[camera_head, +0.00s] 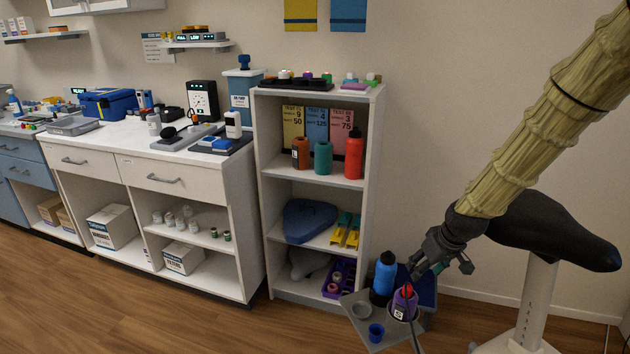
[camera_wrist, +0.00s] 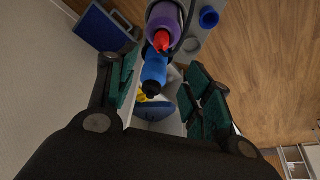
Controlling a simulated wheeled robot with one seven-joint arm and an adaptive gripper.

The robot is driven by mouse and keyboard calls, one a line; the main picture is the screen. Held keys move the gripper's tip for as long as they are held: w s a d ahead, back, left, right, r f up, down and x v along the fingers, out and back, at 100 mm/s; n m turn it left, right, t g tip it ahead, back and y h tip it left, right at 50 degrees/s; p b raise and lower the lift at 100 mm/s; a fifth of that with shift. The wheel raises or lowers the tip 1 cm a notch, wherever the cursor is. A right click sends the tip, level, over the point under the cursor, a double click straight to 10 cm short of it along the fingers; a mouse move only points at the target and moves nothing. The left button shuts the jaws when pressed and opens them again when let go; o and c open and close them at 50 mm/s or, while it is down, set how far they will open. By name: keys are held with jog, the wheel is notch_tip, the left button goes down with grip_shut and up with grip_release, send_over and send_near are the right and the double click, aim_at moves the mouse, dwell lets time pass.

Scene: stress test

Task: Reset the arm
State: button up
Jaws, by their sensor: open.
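My arm comes down from the upper right in the head view, wrapped in a tan segmented cover. My gripper (camera_head: 440,262) hangs at its end, just above and right of a small grey stand. In the wrist view my gripper (camera_wrist: 165,95) has its two green-padded fingers spread wide apart, with nothing clasped between them. A blue bottle (camera_head: 383,278) with a black cap stands on the grey stand (camera_head: 352,302). A purple bottle (camera_head: 404,303) with a red top stands beside it. In the wrist view the blue bottle (camera_wrist: 154,72) and purple bottle (camera_wrist: 163,25) show beyond the fingertips.
A white shelf unit (camera_head: 372,150) with bottles and boxes stands left of my arm. A blue cup (camera_head: 376,332) is on the stand's front part. A black padded seat (camera_head: 560,232) on a pale post is at the right. Open wood floor (camera_head: 190,325) lies in front.

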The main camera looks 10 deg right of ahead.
jog(key=s+a+f+g, duration=0.1)
jog(key=s+a+f, duration=0.55)
jog(key=f, duration=0.45)
jog(key=s+a+f+g, duration=0.1)
jog(key=s+a+f, duration=0.5)
jog(key=f, duration=0.4)
jog(key=s+a+f+g, duration=0.1)
jog(key=s+a+f, duration=0.25)
jog(key=s, duration=0.35)
jog(key=s+a+f+m+g, duration=0.15)
jog(key=s+f, duration=0.25)
jog(key=s, duration=0.4)
jog(key=s+a+f, duration=0.3)
jog(key=s+f, duration=0.1)
jog(key=s, duration=0.3)
notch_tip(320, 180, up, 14)
jog(key=p, duration=1.4)
jog(key=shift+s+a+r, duration=0.2)
jog(key=shift+r, duration=0.05)
